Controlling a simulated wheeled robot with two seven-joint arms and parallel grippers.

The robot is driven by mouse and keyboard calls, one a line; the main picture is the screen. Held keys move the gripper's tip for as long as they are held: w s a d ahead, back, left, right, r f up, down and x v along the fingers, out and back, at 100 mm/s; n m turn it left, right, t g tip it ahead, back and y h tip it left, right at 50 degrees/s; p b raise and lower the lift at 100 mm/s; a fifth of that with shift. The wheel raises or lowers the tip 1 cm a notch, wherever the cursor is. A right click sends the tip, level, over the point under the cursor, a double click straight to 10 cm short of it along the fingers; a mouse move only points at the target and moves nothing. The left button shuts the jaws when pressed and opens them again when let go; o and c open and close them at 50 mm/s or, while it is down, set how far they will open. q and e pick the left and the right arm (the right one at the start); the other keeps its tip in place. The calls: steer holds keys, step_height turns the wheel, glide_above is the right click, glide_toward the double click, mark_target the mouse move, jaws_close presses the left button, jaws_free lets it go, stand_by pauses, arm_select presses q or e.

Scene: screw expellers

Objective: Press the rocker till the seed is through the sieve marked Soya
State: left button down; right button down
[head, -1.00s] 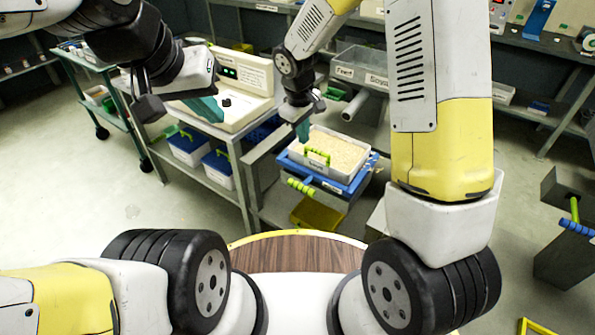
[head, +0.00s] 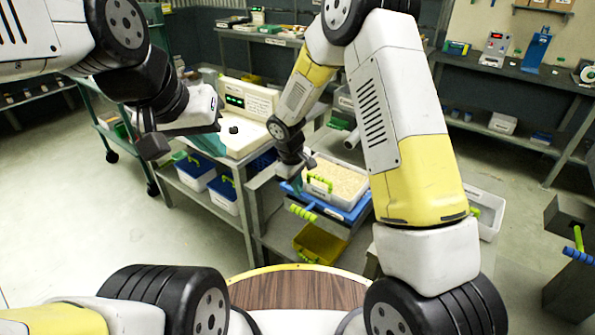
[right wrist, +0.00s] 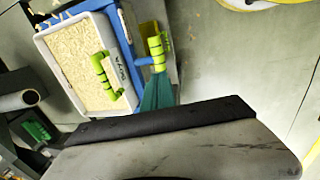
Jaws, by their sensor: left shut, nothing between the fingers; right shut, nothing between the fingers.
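A white-rimmed sieve (head: 337,181) full of pale seed sits on a blue frame (head: 345,214), with a green handle (head: 320,182) across its front. In the right wrist view the sieve (right wrist: 84,62) has a small front label, apparently Soya. A green ribbed grip (head: 302,212) sticks out from the blue frame. My right gripper (head: 297,184) is shut and empty beside the sieve's left side; its teal fingers (right wrist: 157,94) appear close to the grip, contact unclear. My left gripper (head: 212,144) is shut and empty before the control box (head: 248,101). I cannot pick out the rocker for certain.
A yellow bin (head: 320,243) stands below the sieve. Blue-and-white bins (head: 222,193) sit on the shelf under the control box. A pale tray (head: 489,212) is right of my right arm. The floor at left is clear. A dark stand (head: 570,245) is far right.

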steer(key=f, duration=0.3)
steer(key=w+f, duration=0.1)
steer(key=f, duration=0.2)
steer(key=d+f, duration=0.1)
steer(key=f, duration=0.3)
steer(key=shift+w+d, duration=0.1)
steer(key=shift+w, duration=0.2)
steer(key=shift+s+f, duration=0.25)
steer(key=shift+f, duration=1.15)
steer(key=shift+s+f, duration=0.2)
steer(key=shift+f, duration=1.15)
glide_toward(302, 211)
steer(key=s+a+r, duration=0.2)
steer(key=shift+s+r, duration=0.15)
steer(key=shift+s, duration=0.25)
